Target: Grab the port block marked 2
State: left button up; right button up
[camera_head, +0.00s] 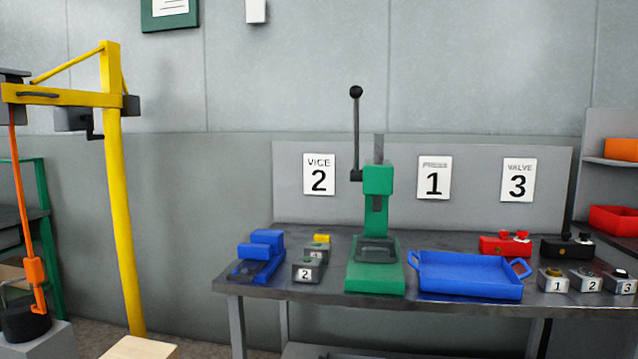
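A small grey block marked 2 (586,283) stands on the table at the right, between a block marked 1 (554,282) and a block marked 3 (621,285). Each has a round piece on top; the one on block 2 looks dark. Another grey block marked 2 (306,272) stands on the table between the blue vice and the green press. Behind it is a similar block (318,251) with a yellow part, its label too small to read. I cannot tell from the picture which one is called the port block. Neither of my grippers is in view.
The dark table (440,306) holds a blue vice (259,255), a green press (377,225), an empty-looking blue tray (467,273), and red (506,244) and black (567,247) valve-like pieces behind the numbered blocks. A yellow hoist (117,190) stands left. Shelves with bins are at right.

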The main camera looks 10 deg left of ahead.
aim_at(308, 268)
jog(key=i+u, duration=0.25)
jog(key=i, duration=0.35)
jog(key=i+l+u, duration=0.25)
jog(key=i, duration=0.3)
